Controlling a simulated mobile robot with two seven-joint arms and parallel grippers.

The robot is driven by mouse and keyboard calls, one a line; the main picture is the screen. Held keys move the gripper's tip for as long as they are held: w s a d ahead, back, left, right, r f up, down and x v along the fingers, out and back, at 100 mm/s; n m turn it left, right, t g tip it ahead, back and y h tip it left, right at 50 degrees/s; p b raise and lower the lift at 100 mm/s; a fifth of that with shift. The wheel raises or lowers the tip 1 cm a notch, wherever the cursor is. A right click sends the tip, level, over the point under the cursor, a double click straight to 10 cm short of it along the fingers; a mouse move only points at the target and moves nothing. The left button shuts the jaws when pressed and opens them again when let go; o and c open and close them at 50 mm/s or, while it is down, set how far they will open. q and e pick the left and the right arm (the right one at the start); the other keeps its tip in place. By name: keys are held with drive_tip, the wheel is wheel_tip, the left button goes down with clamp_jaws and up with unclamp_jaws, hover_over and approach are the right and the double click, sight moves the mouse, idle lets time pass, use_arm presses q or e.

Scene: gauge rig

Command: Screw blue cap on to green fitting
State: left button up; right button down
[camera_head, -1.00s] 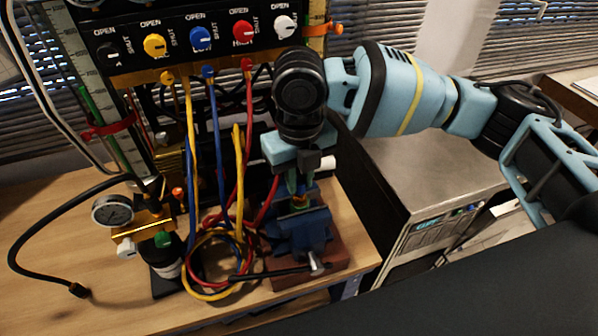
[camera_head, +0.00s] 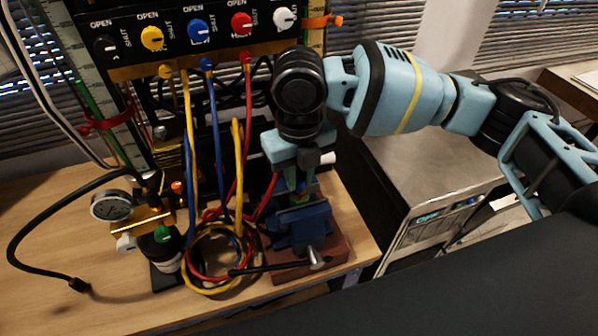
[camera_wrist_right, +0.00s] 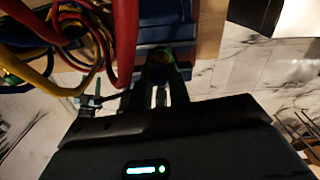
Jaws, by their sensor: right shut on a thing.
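My right gripper (camera_head: 300,186) points down over the blue vise (camera_head: 302,222) on the workbench. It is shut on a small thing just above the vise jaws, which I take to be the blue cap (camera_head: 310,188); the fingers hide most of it. Green and yellow show close by at the fingertips, and I cannot clearly separate the green fitting from the fingers there. In the right wrist view the two dark fingers (camera_wrist_right: 161,78) close around a dim blue-green thing. Whether cap and fitting touch is hidden. My left gripper is not in view.
Yellow, blue and red hoses (camera_head: 215,255) coil just left of the vise. A pressure gauge (camera_head: 110,205) stands further left. The valve panel (camera_head: 190,35) rises behind. A grey cabinet (camera_head: 430,180) stands to the right. The bench front left is mostly bare.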

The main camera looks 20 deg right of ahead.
drive_tip(key=shift+f, duration=0.1)
idle(0.7)
drive_tip(key=shift+f+m+p, duration=0.1)
drive_tip(key=shift+m+p, duration=0.2)
drive_tip(key=shift+m, duration=0.8)
drive_tip(key=m, duration=0.3)
drive_tip(key=m, duration=0.5)
drive_tip(key=shift+s, duration=0.1)
drive_tip(key=shift+f, duration=0.1)
drive_tip(key=shift+m, duration=0.6)
drive_tip(key=m, duration=0.4)
